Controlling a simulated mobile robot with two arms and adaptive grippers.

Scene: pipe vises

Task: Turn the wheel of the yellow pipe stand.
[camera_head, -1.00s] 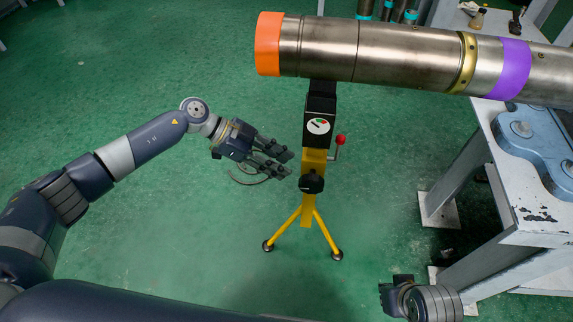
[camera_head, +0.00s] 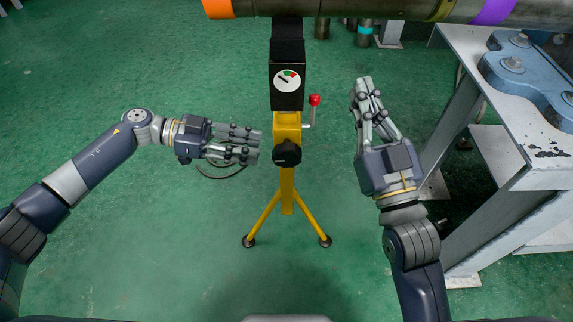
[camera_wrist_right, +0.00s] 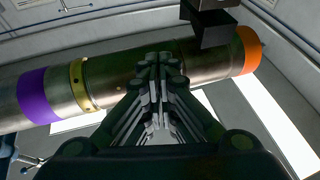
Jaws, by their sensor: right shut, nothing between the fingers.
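The yellow pipe stand (camera_head: 287,190) stands upright on two visible splayed legs, with a black knob-like wheel (camera_head: 287,154) on its front. A crank with a red ball (camera_head: 314,100) sticks out at its right side. A black block with a round dial (camera_head: 287,80) tops the stand. My left gripper (camera_head: 259,144) is left of the wheel, fingers pointing at it and apart, with a small gap to the wheel. My right gripper (camera_head: 365,84) is right of the stand, pointing up, shut and empty. Its closed fingers also show in the right wrist view (camera_wrist_right: 158,62).
A large metal pipe (camera_head: 370,9) with orange and purple bands runs above the stand; it also crosses the right wrist view (camera_wrist_right: 115,77). A grey workbench (camera_head: 500,110) with a blue vise part (camera_head: 530,70) stands at the right. Green floor around the stand is clear.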

